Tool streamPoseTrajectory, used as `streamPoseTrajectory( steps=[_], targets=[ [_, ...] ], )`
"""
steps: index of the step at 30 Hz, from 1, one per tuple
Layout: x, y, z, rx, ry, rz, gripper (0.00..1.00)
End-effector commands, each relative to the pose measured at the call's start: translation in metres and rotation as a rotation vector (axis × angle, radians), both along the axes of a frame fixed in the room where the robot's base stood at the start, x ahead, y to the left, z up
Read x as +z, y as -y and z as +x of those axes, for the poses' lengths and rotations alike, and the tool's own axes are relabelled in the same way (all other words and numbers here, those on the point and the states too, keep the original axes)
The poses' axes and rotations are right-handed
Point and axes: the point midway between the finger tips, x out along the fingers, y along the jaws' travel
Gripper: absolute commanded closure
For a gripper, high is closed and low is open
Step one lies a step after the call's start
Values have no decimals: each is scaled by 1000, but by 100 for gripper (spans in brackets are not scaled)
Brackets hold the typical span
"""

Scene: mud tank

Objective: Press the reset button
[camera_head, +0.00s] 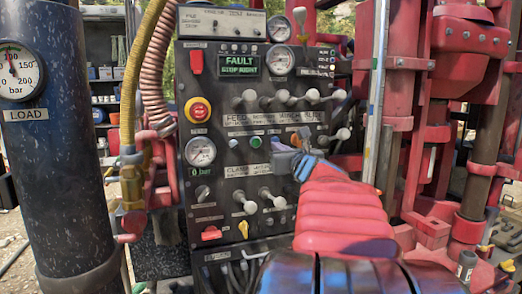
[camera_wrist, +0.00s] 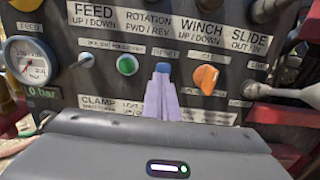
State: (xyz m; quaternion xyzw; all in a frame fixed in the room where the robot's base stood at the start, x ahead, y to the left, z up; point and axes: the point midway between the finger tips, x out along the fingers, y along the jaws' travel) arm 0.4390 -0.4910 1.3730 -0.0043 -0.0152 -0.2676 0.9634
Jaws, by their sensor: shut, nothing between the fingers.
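The reset button is a small blue button (camera_wrist: 162,66) on the dark control panel (camera_head: 222,95), under a small label that seems to read RESET in the wrist view. My gripper (camera_wrist: 160,92) is shut and empty, its fingertips just below and in front of the blue button, covering its lower part. I cannot tell whether the tips touch it. In the head view my gripper (camera_head: 277,144) is close to the panel face, right of the green button (camera_head: 256,141), and the blue button is not clearly visible there. The panel display (camera_head: 240,65) reads FAULT, with a second line below.
The green button (camera_wrist: 127,65) is left of the blue one and an orange knob (camera_wrist: 206,78) is right of it. Several levers stand out above and below. A red emergency stop (camera_head: 198,110) is at upper left. Hoses run along the panel's left side.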

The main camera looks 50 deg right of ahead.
Motion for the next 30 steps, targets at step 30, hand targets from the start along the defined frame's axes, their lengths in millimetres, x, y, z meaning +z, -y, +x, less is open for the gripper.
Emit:
streamPoseTrajectory(
  steps=[30],
  targets=[
    [0, -16, -3, 10, 2, 0, 100]
  ],
)
